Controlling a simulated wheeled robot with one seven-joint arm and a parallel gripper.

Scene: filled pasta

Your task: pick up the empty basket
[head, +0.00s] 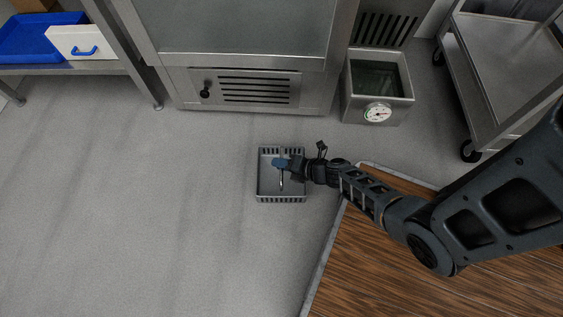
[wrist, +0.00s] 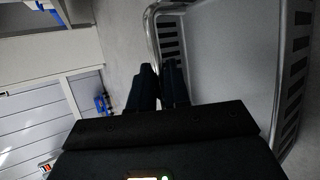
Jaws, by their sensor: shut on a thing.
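The basket (head: 262,188) is a grey, square, open-topped basket with slotted sides. It appears near the middle of the head view, over the grey floor, and looks empty apart from my gripper crossing over it. My gripper (head: 281,163) reaches in from the right and is shut on the basket. In the wrist view, my dark fingers (wrist: 160,84) are close together at the basket's metal rim (wrist: 149,28), and the basket's inside fills the right. The exact contact is partly hidden by the fingers. I cannot tell whether the basket touches the floor.
A steel cabinet (head: 245,88) with a vented panel stands behind the basket. A steel water vessel (head: 376,93) with a dial is at its right, then a wheeled steel cart (head: 505,70). A wood-topped surface (head: 400,275) is at lower right. The left floor is clear.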

